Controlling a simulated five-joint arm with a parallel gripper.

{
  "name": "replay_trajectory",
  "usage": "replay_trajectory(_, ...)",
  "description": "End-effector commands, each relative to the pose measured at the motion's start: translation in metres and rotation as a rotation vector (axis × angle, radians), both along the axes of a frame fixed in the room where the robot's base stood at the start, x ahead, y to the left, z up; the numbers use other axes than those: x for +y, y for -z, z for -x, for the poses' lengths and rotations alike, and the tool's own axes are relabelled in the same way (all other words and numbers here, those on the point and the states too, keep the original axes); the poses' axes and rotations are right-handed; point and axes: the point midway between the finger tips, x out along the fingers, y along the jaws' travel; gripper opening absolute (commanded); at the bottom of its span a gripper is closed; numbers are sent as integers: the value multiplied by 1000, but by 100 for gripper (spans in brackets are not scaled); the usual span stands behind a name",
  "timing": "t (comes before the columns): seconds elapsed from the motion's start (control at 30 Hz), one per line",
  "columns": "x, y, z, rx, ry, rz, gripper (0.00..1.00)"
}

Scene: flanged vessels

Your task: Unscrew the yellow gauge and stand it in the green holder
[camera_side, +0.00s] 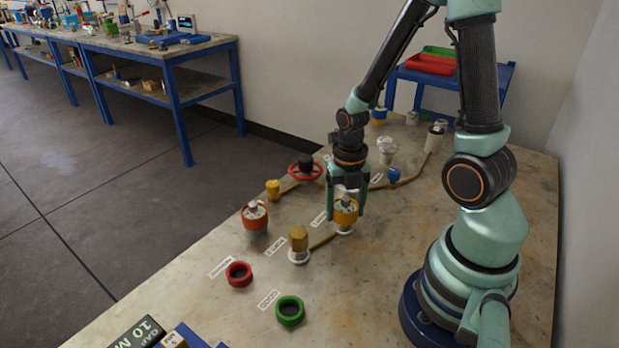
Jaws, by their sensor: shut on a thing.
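The yellow gauge (345,213) stands upright on a flanged fitting (344,230) near the middle of the table. My gripper (346,208) points straight down over it and is shut on it, one finger on each side. The gauge's upper part is partly hidden by the fingers. The green holder (290,310), a ring with a dark opening, sits empty at the front of the table, below and left of the gauge. A white label (268,299) lies beside the holder.
A red holder ring (239,274) is empty to the left of the green one. An orange-red gauge (255,215), a brass hex fitting (299,240) and a red handwheel (306,168) stand nearby. A blue tray edge (195,338) is at the front left. Bare table lies right of the green holder.

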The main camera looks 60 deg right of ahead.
Motion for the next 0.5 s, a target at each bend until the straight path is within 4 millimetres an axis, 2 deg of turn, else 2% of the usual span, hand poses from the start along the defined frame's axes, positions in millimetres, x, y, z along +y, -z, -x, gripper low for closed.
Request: replay_trajectory(0.5,0,-12,-1,-3,4,1,7)
